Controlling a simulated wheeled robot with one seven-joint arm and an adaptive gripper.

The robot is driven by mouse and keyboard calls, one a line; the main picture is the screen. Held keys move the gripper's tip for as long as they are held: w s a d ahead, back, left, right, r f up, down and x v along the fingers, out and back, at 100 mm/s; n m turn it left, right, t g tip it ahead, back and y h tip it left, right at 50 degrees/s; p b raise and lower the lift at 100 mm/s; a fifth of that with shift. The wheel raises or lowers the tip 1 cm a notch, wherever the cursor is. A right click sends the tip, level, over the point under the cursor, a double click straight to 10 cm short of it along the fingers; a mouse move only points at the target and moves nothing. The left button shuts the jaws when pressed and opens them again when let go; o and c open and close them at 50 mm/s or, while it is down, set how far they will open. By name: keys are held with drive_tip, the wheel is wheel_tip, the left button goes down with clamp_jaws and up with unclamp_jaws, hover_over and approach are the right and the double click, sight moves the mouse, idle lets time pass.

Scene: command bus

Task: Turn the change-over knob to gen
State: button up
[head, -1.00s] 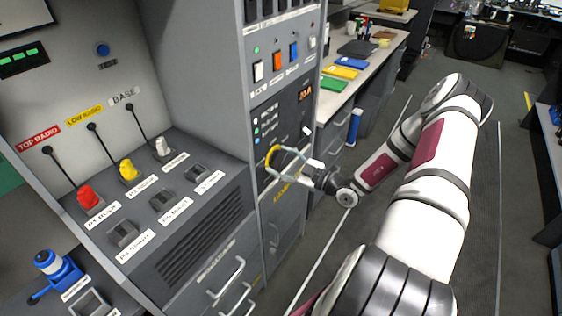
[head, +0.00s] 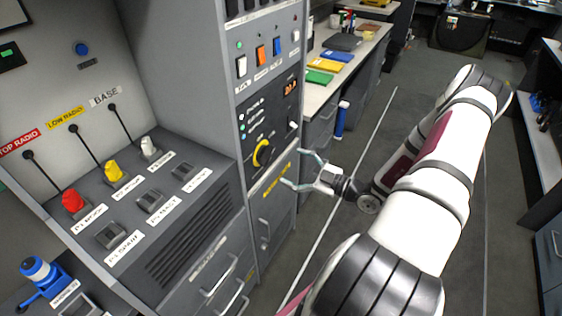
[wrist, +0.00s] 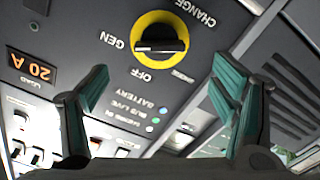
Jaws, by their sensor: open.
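The change-over knob is a black bar grip in a yellow ring (head: 262,153) on the grey front panel of the rack. It also shows at the top of the wrist view (wrist: 158,37), where its labels are upside down: GEN to the left, OFF below, another label to the right. The bar lies roughly level there, in line with GEN; I cannot tell which end is its pointer. My gripper (head: 297,168) is open and empty, apart from the panel, to the right of the knob. In the wrist view its fingers (wrist: 162,80) stand wide apart, below the knob.
Above the knob are a lit orange readout (head: 291,88), small lamps and rocker switches (head: 261,56). A cabinet door handle (head: 265,233) is below. A console with coloured plugs (head: 115,170) stands left.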

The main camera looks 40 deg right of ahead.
drive_tip(key=shift+v, duration=1.25)
drive_tip(key=s+a+r+n+g+y, duration=0.2)
drive_tip(key=a+r+n+g, duration=0.75)
drive_tip(key=n, duration=0.75)
drive_tip(key=s+a+r+n+g+y, duration=0.1)
drive_tip(key=s+a+r+n+g, duration=0.35)
drive_tip(key=a+r+n, duration=0.95)
drive_tip(key=s+a+r+n+h, duration=0.1)
drive_tip(key=s+r+n+h, duration=0.3)
drive_tip(key=n, duration=1.1)
drive_tip(key=s+a+r+n+t+h+p, duration=0.1)
drive_tip(key=s+r+n+h, duration=0.4)
drive_tip(key=n, duration=1.1)
drive_tip(key=shift+s, duration=1.45)
drive_tip(key=shift+r, duration=0.1)
